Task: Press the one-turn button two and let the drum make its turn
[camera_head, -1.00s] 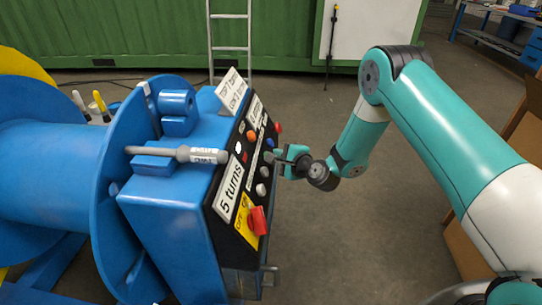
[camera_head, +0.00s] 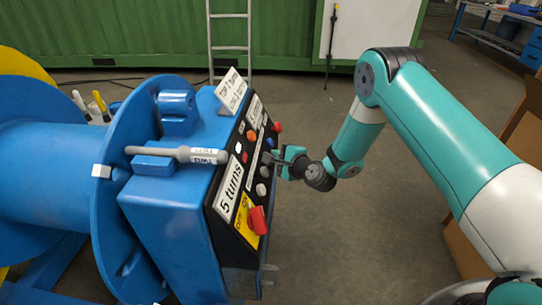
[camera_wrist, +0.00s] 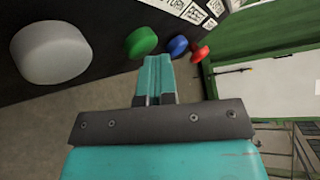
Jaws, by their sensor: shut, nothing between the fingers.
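The blue control box (camera_head: 165,215) carries a black sloped panel with several round buttons and labels, one reading "5 turns". My gripper (camera_head: 275,157) is shut and empty at the panel's right side. In the wrist view its closed teal fingertips (camera_wrist: 156,62) point at the green button (camera_wrist: 141,41); I cannot tell whether they touch it. The grey button (camera_wrist: 50,52), the blue button (camera_wrist: 178,46) and the red button (camera_wrist: 200,53) stand beside it. I cannot read which is button two. The blue drum (camera_head: 45,160) stands at left, with a white block (camera_head: 102,171) on its flange rim.
A red knob (camera_head: 257,220) on a yellow plate sits low on the panel.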

